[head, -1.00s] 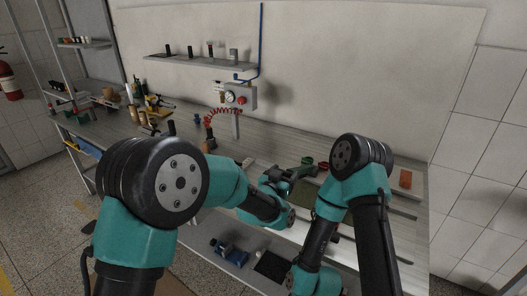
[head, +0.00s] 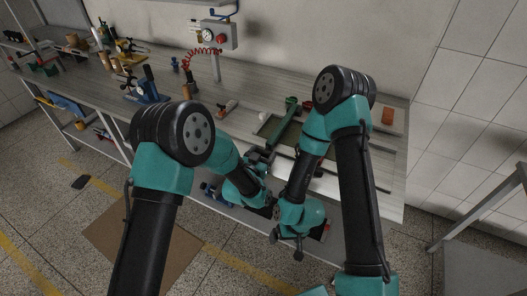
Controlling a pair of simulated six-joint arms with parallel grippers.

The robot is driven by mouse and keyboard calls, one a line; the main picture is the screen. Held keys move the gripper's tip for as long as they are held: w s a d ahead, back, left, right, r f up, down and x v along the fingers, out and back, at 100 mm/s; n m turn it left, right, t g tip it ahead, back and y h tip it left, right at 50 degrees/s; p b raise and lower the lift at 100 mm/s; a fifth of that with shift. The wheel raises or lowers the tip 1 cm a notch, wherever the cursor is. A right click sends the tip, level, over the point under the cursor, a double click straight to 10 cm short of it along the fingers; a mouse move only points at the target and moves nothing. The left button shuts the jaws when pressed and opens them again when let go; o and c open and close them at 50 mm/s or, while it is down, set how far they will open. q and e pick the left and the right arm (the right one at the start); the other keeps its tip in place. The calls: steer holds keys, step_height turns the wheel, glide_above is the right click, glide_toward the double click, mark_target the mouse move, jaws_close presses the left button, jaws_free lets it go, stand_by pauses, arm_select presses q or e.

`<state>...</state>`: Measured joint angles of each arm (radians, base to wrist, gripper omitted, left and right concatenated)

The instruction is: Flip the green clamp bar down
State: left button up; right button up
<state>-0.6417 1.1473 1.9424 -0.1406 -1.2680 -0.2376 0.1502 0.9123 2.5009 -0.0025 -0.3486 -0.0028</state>
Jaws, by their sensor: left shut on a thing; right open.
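The green clamp bar (head: 284,124) is a long dark green bar over the workbench, right of centre. It slants from near a green round part at the back toward my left gripper at the front. My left gripper (head: 262,156) is at the front end of the bar and is shut on it; the fingertips are small and partly hidden. My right gripper (head: 290,250) hangs low at the bench's front edge, well apart from the bar, open and empty. My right arm hides part of the area right of the bar.
A pale workbench (head: 390,205) runs across the view. A framed panel lies around the bar. An orange block (head: 387,116) is at the back right. Tools stand at the left; the bench centre-left is fairly clear.

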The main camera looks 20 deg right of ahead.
arm_select(q)
steer(key=o, duration=1.3)
steer(key=shift+d, duration=0.1)
steer(key=v, duration=1.7)
steer(key=shift+s, duration=0.2)
